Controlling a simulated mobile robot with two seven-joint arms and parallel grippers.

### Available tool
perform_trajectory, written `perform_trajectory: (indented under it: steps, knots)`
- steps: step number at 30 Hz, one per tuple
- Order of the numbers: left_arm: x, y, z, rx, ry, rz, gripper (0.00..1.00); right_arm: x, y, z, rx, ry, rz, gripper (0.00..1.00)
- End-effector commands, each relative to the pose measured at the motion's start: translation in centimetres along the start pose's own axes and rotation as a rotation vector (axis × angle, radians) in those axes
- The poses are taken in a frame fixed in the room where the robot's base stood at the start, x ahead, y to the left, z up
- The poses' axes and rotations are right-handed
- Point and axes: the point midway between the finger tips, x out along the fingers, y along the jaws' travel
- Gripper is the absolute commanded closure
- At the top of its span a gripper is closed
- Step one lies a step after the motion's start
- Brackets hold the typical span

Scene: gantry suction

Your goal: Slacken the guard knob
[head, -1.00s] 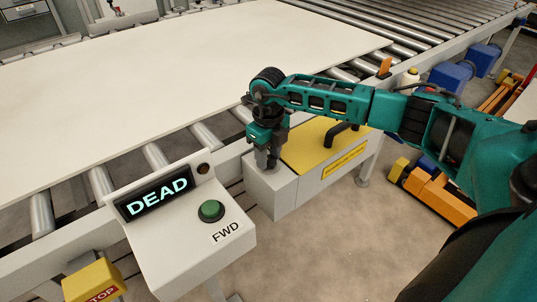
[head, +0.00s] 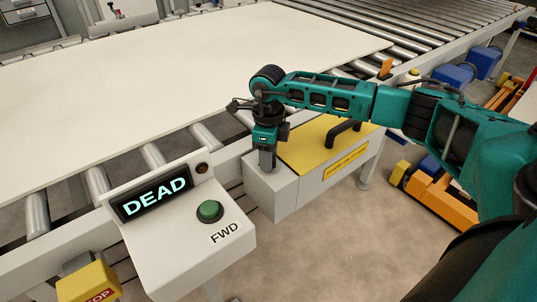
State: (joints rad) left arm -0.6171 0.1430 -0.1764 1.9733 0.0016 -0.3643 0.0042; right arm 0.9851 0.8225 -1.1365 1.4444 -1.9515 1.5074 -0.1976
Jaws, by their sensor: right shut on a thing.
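My right gripper (head: 267,165) points down onto the top of the white box (head: 272,193) at the left end of the yellow guard (head: 312,142). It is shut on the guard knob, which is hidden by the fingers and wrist. The yellow guard has a black handle (head: 343,131) and a yellow label on its front. The guard looks closed. My left gripper is not in view.
A white console (head: 190,245) at the front left has a display (head: 152,200) reading DEAD and a green FWD button (head: 210,211). A yellow stop box (head: 88,284) is lower left. A large pale board (head: 190,75) lies on the rollers behind.

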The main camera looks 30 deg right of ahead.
Motion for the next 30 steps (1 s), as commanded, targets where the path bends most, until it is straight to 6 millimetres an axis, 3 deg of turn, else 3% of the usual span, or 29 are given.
perform_trajectory:
  steps: [9,10,18,26,30]
  knots:
    - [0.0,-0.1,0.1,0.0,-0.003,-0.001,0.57,-0.2,-0.1,0.1,-0.001,-0.004,-0.002,0.89]
    - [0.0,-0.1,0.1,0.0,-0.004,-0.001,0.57,-0.2,-0.1,0.1,-0.001,-0.004,-0.002,0.57]
    - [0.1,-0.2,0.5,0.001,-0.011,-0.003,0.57,-0.1,0.0,0.0,0.0,-0.002,-0.001,0.33]
    - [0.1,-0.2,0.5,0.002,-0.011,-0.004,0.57,-0.2,0.0,0.0,0.0,-0.001,-0.001,0.33]
    - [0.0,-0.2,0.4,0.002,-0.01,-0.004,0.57,-1.7,-0.1,0.1,0.0,-0.004,-0.002,0.33]
